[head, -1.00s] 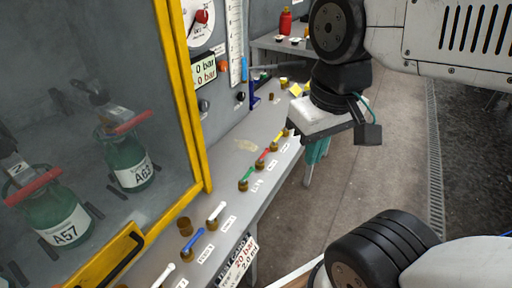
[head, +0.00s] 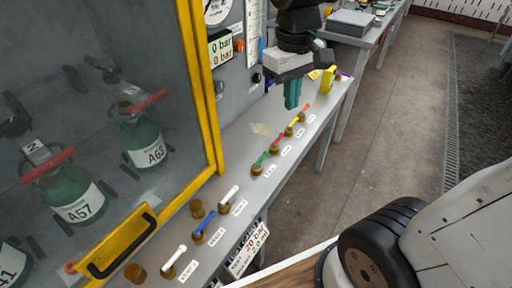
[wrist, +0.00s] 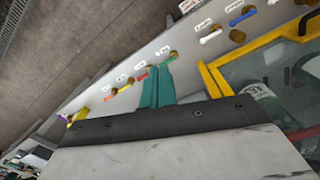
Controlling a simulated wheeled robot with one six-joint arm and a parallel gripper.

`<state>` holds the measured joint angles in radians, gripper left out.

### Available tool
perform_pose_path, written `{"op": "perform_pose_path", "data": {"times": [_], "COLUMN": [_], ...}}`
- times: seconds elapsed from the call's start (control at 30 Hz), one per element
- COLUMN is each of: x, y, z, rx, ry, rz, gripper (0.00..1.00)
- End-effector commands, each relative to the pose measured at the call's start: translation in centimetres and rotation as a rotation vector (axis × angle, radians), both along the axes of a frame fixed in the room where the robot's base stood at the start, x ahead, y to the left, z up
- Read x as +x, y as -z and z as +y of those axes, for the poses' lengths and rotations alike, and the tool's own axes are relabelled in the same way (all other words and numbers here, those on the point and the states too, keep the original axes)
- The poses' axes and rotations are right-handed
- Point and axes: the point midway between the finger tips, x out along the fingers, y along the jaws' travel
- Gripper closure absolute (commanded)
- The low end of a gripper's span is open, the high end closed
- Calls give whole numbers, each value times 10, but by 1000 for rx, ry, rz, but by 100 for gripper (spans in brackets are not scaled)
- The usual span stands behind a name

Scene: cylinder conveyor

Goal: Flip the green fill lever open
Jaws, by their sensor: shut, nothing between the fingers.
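The green lever (head: 262,158) sits on a brass valve on the grey bench ledge, between the white lever and the red lever. It lies slanted, pointing up and to the right in the head view. My gripper (head: 292,103) has teal fingers, closed together and empty, pointing down above the ledge. In the head view it is above and to the right of the green lever, apart from it. In the wrist view the fingers (wrist: 158,86) reach toward the row of valves, and the green lever (wrist: 172,57) shows just beyond their tips. Whether they touch is hard to tell there.
Red (head: 279,138), yellow (head: 289,128) and orange (head: 306,108) levers stand farther along the ledge; white (head: 230,194) and blue (head: 206,228) levers are nearer. A yellow-framed glass cabinet (head: 208,120) with green bottles borders the left. Open floor lies right of the ledge.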

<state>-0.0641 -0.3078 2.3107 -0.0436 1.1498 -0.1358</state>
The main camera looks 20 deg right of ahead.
Motion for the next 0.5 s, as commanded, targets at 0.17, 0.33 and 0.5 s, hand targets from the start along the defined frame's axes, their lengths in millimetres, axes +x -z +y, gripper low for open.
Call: {"op": "perform_pose_path", "data": {"times": [0.17, 0.33, 0.5], "x": [69, 127, 167], "y": [33, 80, 127], "z": [14, 30, 45], "rx": [-20, -34, -44], "ry": [-113, -220, -305], "rz": [74, 134, 182], "gripper": [100, 100, 100]}}
